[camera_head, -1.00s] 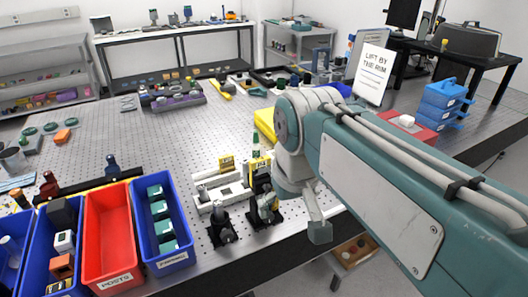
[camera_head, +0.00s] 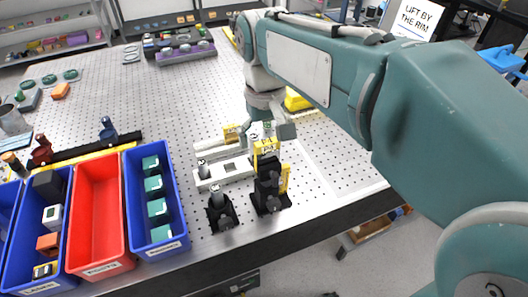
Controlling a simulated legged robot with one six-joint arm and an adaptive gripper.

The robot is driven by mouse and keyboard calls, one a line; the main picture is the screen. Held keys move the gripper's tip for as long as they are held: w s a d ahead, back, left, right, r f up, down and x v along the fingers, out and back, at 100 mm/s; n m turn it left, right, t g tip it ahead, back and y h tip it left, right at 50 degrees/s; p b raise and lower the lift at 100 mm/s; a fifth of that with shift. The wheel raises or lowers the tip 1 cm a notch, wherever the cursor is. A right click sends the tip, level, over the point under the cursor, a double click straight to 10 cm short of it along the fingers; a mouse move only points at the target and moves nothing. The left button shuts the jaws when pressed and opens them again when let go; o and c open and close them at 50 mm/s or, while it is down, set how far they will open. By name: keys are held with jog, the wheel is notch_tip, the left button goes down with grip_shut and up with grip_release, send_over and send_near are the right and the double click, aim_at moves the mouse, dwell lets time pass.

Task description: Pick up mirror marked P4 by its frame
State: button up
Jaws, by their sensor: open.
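The mirror marked P4 stands on a black mount (camera_head: 268,186) near the front edge of the perforated table. Its yellow label (camera_head: 266,147) tops the mount, and a yellow part shows at the mount's right side. The mirror face itself is not clearly visible. My gripper (camera_head: 268,131) is open and points down, just behind and above the P4 label in the picture. Its grey right finger is seen clearly; the left one is partly lost against the white parts behind. I cannot tell whether a finger touches the frame.
Blue (camera_head: 171,190) and red (camera_head: 97,215) bins stand at left. The table right of P4 is clear.

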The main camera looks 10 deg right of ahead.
aim_at(267, 154)
jog(key=f, duration=0.4)
jog(key=shift+w+d+f, duration=0.25)
jog(key=shift+d, duration=0.15)
jog(key=shift+a+f, duration=0.1)
jog(key=shift+f, duration=0.2)
jog(key=shift+a+f, duration=0.1)
jog(key=shift+a, duration=0.15)
jog(key=shift+d, duration=0.2)
jog(key=c, duration=1)
